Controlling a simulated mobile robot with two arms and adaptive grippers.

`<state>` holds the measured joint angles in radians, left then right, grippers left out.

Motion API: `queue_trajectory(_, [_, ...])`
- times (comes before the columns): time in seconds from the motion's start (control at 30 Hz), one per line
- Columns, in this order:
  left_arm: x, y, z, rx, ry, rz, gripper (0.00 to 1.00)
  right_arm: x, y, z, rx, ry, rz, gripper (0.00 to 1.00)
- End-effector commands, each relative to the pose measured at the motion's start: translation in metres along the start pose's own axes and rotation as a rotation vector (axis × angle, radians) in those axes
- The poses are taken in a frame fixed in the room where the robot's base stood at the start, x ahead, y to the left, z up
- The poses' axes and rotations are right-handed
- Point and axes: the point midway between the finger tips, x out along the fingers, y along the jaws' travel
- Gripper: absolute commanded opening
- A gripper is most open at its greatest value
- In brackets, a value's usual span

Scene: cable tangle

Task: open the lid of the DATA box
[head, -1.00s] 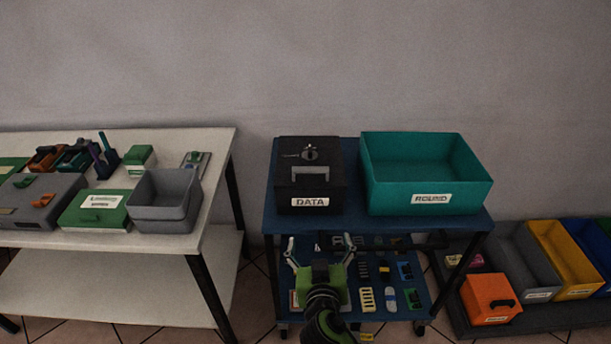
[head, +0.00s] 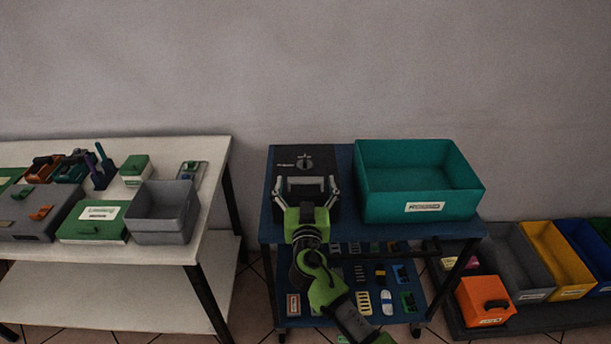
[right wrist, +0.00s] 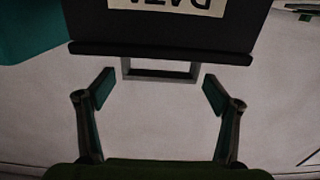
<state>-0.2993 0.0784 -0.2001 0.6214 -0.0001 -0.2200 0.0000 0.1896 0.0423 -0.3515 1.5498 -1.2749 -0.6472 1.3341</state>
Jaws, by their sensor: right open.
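The black DATA box (head: 325,158) stands at the left on the blue cart top, with its lid down. A knob shows on the lid. In the right wrist view the box (right wrist: 160,32) is upside down, with part of its white label in sight. A grey U-shaped handle (right wrist: 160,75) sticks out past the lid edge. My right gripper (head: 306,184) is open at the front of the box. In the wrist view its fingertips (right wrist: 158,90) are spread to either side of the handle, apart from it. My left gripper is not in view.
A teal bin (head: 420,180) stands close to the right of the box. The cart's lower shelf holds several small parts. A white table (head: 190,225) with boxes and tools is at the left. Coloured bins (head: 560,260) stand low at the right.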

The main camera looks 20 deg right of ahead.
Motion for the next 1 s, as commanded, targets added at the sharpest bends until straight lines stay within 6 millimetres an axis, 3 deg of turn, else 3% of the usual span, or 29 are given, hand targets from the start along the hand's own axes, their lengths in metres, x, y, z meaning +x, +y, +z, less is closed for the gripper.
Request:
queue_trajectory(0.2, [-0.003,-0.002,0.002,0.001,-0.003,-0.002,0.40,0.016,0.000,0.000,-0.002,0.000,0.001,0.83])
queue_trajectory(0.5, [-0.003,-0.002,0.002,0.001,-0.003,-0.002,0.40,0.018,0.000,0.001,-0.001,-0.001,0.000,0.83])
queue_trajectory(0.7, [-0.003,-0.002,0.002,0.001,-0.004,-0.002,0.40,0.018,0.000,0.001,-0.001,-0.001,0.000,0.31])
queue_trajectory(0.73, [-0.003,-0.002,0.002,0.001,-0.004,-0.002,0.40,0.018,0.000,0.001,-0.001,-0.001,0.000,0.27])
queue_trajectory(1.0, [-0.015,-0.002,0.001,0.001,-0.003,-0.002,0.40,0.025,-0.002,-0.010,0.002,-0.025,0.000,0.27])
